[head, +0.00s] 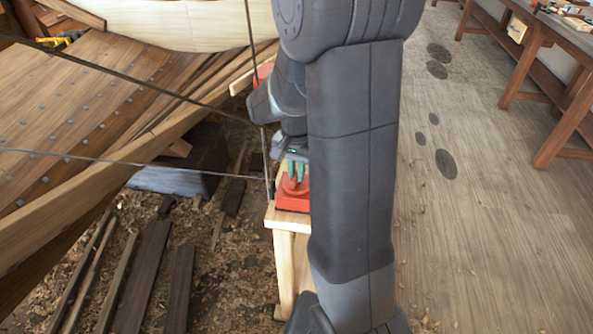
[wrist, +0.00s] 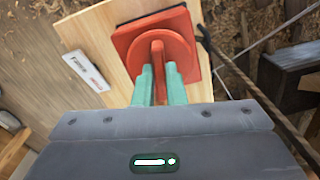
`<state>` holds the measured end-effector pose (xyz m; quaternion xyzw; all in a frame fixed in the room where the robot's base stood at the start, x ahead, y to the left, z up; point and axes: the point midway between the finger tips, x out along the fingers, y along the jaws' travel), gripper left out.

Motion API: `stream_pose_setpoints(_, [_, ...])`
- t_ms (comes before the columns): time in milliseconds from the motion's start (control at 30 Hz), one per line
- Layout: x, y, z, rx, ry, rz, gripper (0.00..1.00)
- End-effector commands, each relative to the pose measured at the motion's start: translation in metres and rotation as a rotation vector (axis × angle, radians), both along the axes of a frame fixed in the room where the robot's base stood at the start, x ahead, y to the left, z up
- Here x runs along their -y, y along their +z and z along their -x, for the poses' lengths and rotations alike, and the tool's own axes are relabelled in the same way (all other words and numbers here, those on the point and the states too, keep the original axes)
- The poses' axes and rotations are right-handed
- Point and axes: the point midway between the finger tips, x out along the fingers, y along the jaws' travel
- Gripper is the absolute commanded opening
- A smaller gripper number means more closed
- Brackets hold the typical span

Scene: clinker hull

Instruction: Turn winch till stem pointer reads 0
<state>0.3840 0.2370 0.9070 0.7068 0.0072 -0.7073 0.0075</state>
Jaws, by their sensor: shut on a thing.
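The winch (head: 291,200) is a red square block on top of a pale wooden stand (head: 283,250), partly hidden behind my arm in the head view. In the wrist view the winch (wrist: 188,38) shows a raised red handle (wrist: 158,72) in its middle. My gripper (head: 296,172) points down at it with green fingers. In the wrist view my gripper (wrist: 158,85) has its fingers on either side of the handle, shut on it. I cannot make out the stem pointer or any reading in either view.
A white marked plate (wrist: 84,69) lies on the stand top. Dark lines (head: 130,158) run from near the stand across the planked hull (head: 90,90). Timber offcuts (head: 145,270) lie on the left floor. The right floor (head: 490,220) is clear up to a workbench (head: 560,80).

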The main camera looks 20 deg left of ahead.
Motion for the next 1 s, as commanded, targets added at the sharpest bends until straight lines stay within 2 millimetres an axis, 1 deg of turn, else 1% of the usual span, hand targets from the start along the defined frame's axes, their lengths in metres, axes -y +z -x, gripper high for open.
stream_pose_setpoints(100, [0.0,0.0,0.0,0.002,0.0,-0.001,0.0])
stream_pose_setpoints(133, [0.0,0.0,0.0,0.002,0.001,-0.001,0.15])
stream_pose_setpoints(200, [0.0,0.0,0.0,0.002,0.001,-0.001,0.28])
stream_pose_setpoints(233, [0.0,0.0,0.0,0.001,0.001,-0.001,0.33])
stream_pose_setpoints(500, [0.0,0.001,0.0,0.001,0.001,-0.001,0.33])
stream_pose_setpoints(633, [-0.001,0.009,-0.001,0.003,0.001,-0.003,0.33])
stream_pose_setpoints(767, [-0.001,0.032,-0.001,0.004,0.001,-0.004,0.33])
stream_pose_setpoints(1000, [-0.001,0.088,-0.001,0.005,0.001,-0.005,0.33])
